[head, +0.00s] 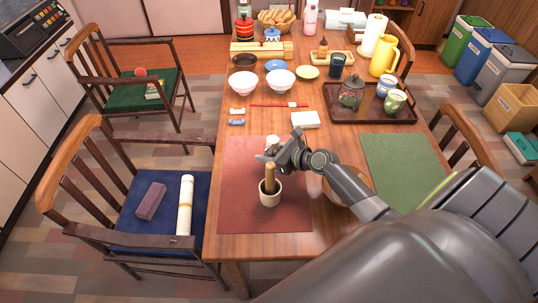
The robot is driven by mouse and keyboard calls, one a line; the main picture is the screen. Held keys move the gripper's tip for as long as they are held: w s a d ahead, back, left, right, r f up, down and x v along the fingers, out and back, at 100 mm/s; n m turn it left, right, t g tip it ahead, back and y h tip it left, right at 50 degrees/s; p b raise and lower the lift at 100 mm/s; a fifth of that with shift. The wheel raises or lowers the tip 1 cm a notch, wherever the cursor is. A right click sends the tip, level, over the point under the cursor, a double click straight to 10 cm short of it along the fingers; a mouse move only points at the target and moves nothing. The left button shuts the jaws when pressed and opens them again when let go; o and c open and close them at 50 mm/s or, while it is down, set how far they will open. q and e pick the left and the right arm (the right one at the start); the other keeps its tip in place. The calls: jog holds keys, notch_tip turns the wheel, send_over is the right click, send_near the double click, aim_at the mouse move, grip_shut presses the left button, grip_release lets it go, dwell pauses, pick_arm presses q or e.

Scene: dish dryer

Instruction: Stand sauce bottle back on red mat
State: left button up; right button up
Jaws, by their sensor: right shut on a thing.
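The red mat (238,205) lies on the near left part of the table. My right gripper (268,158) is over the mat's far half, shut on a small, pale-topped thing (272,142), which I take to be the sauce bottle. The gripper hides most of it, so I cannot tell its tilt or whether its base touches the mat. A cream mortar (270,198) with a wooden pestle (270,177) stands on the mat, just nearer than the gripper. My left gripper is not in view.
A white box (305,120) and red chopsticks (275,105) lie beyond the mat. A green mat (398,160) is clear. A round wooden thing is partly behind my right arm. The red mat's left side is bare.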

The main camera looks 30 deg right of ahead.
jog(key=shift+f, duration=0.1)
jog(key=shift+f, duration=0.15)
jog(key=o, duration=1.1)
jog(key=shift+s+d+r, duration=0.1)
jog(key=shift+s+r, duration=0.1)
jog(key=shift+r, duration=0.05)
jog(key=p+v, duration=0.1)
jog(key=v, duration=1)
jog(key=shift+s+d+r, duration=0.1)
jog(key=shift+s, duration=0.1)
